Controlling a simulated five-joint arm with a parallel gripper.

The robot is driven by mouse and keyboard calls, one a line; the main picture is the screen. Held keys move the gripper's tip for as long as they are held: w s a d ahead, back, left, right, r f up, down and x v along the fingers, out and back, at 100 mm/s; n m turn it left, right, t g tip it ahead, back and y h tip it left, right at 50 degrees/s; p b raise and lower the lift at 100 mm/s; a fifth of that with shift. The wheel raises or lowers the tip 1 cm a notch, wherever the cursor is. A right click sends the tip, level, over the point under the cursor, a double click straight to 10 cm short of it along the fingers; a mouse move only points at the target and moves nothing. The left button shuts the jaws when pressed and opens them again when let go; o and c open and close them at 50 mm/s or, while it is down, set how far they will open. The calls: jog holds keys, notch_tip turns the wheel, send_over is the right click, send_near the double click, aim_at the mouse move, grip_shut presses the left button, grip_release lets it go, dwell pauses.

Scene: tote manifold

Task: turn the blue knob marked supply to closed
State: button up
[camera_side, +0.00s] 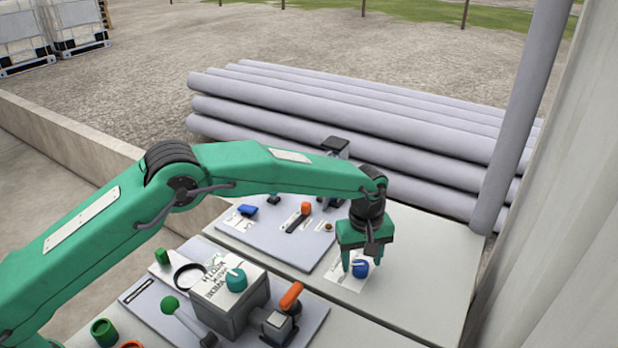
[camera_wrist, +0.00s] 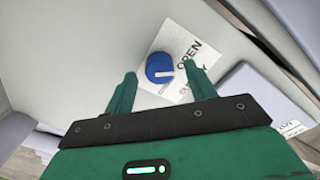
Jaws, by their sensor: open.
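The blue knob (camera_side: 361,269) sits on a white label plate (camera_side: 343,277) on the pale bench, below my gripper. In the wrist view, the blue knob (camera_wrist: 157,66) has a white mark toward its lower right side. The label plate (camera_wrist: 198,44) there shows "OPEN" beside the knob, and another word is partly hidden by a finger. My gripper (camera_side: 362,262) is open, fingers pointing down. In the wrist view, the fingertips of my gripper (camera_wrist: 160,72) lie left and right of the knob. I cannot tell whether they touch it.
A grey panel (camera_side: 262,239) with small blue and orange controls lies behind. A grey box (camera_side: 228,312) with a teal knob (camera_side: 236,280), an orange-handled valve (camera_side: 290,296) and a green-ball lever (camera_side: 170,304) stand front left. Bench right of the knob is clear.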

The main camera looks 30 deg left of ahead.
jog(key=shift+f, duration=0.55)
jog(key=c, duration=1)
jog(key=shift+o, duration=0.2)
